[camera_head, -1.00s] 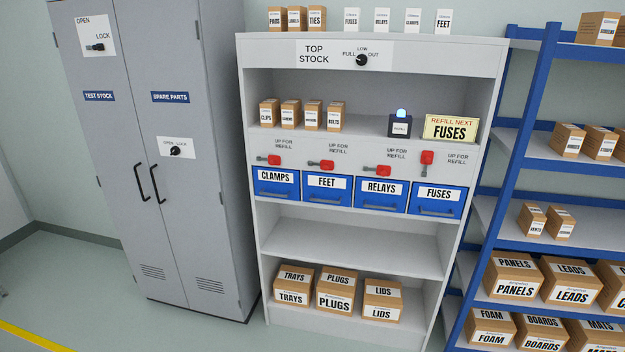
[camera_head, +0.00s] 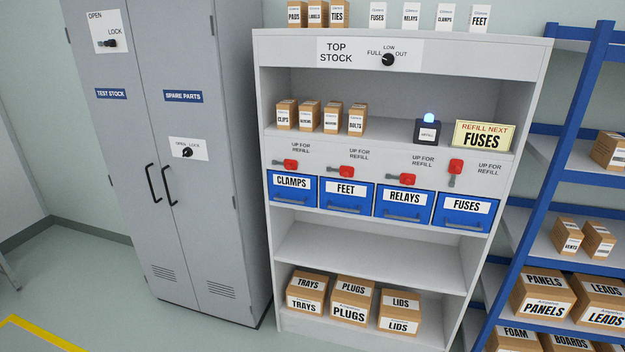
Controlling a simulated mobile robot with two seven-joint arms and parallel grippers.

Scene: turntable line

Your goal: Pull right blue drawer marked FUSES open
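The blue drawer marked FUSES (camera_head: 465,212) is the rightmost of the blue drawers in the white shelf unit (camera_head: 271,235). It looks shut, its front level with the drawers beside it, with a dark bar handle low on its front. Above it a red lever (camera_head: 456,167) stands up, beside a label reading UP FOR REFILL. A yellow sign (camera_head: 486,128) on the shelf above reads REFILL NEXT FUSES. Neither of my grippers is in view.
Drawers marked CLAMPS (camera_head: 292,188), FEET (camera_head: 346,194) and RELAYS (camera_head: 404,203) sit to the left, their red levers lying sideways. A grey cabinet (camera_head: 190,120) stands left, a blue rack (camera_head: 560,170) right. Bare floor shows at lower left.

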